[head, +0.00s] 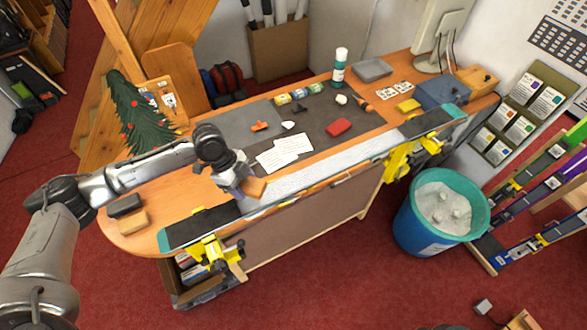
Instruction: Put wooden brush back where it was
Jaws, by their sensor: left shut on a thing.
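My left gripper (246,184) reaches in from the left and is shut on a small tan wooden block, which looks like the wooden brush (256,188). The brush is at the near edge of the bench, over or against the long pale ski (310,172); I cannot tell whether it touches the ski. The gripper hides part of the brush. My right gripper is not in view.
A tan block (132,222) and a dark block (124,205) lie on the bench's left end, with bare wood around them. Yellow vises (208,252) hold the ski along the front. White sheets (284,153), a red item (339,127) and a bottle (340,68) stand farther back.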

